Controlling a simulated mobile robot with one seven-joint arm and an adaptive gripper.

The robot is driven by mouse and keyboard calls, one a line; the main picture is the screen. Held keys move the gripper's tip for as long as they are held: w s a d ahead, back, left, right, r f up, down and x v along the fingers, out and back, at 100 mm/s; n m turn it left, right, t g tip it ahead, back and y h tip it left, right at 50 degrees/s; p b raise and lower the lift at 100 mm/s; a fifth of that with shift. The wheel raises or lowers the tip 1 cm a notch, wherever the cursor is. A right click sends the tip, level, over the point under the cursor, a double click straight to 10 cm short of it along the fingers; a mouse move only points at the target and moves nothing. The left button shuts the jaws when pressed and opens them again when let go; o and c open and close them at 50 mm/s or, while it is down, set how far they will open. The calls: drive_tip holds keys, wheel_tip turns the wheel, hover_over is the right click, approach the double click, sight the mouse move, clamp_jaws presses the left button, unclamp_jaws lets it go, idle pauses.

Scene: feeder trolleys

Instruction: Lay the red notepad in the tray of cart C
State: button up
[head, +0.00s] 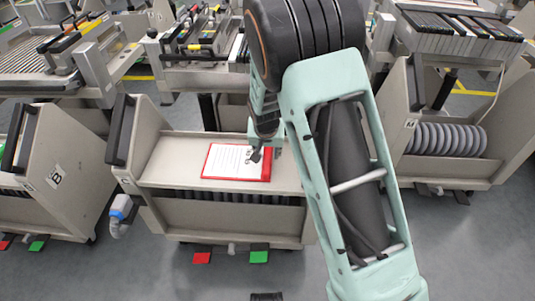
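The red notepad (263,173) has a white sheet with dark writing on its face. It lies flat in the shallow beige tray (165,170) on top of the middle cart. My gripper (257,155) points down over the upper right part of the notepad. It is small and dark here, and I cannot tell whether its fingers are open, shut or touching the notepad. My arm hides the right end of the tray. I cannot read the middle cart's letter, so I cannot confirm which cart is C.
A cart marked B (57,178) stands at the left. Another cart (425,170) with a row of grey discs stands at the right. Feeder machines (200,75) line the back. Red (202,258) and green (259,257) pedals sit under the middle cart.

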drive_tip(key=p+v, duration=0.2)
drive_tip(key=v, duration=0.6)
drive_tip(key=shift+s+r, duration=0.15)
drive_tip(key=shift+r, duration=0.1)
